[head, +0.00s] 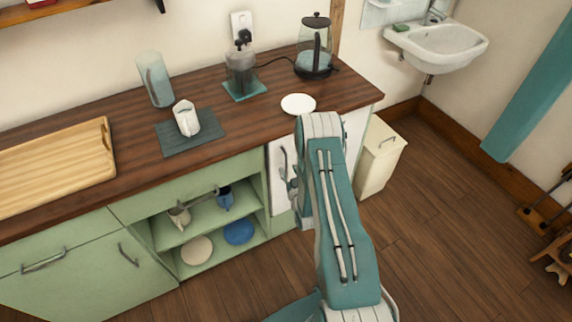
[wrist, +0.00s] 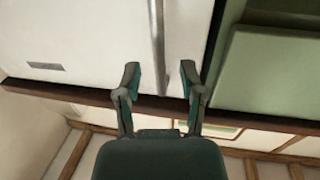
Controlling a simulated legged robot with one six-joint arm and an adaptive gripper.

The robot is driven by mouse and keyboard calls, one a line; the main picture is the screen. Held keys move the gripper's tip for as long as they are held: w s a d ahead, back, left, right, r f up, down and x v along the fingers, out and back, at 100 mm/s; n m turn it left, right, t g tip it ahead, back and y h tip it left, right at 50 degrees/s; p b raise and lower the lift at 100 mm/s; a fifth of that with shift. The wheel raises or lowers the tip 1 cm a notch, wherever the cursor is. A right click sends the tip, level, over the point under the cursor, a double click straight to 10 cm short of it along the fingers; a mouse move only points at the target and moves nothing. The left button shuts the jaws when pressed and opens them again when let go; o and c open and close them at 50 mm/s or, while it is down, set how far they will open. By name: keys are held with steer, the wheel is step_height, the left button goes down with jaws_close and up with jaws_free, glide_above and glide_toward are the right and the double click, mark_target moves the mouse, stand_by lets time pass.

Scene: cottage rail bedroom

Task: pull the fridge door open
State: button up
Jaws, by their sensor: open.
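The white fridge door (head: 279,194) is under the right end of the counter, partly hidden by my arm in the head view. It fills the upper left of the wrist view (wrist: 90,35) and looks closed. Its long metal handle (head: 283,163) also shows in the wrist view (wrist: 157,45). My gripper (wrist: 160,76) is open there, with one finger on each side of the handle's line near its lower end in the picture. I cannot tell how deep the handle sits between the fingers; no contact shows. In the head view my arm mostly hides the gripper.
Green cabinets with open shelves (head: 208,216) holding mugs and plates stand left of the fridge. A cream bin (head: 376,165) stands to its right. A white plate (head: 298,103) and a kettle (head: 314,50) are on the counter above.

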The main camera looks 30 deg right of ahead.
mark_target(286, 164)
steer(key=shift+w+d, duration=0.2)
steer(key=shift+w, duration=0.6)
steer(key=shift+w+d, duration=0.15)
steer(key=shift+w, duration=0.65)
jaws_close()
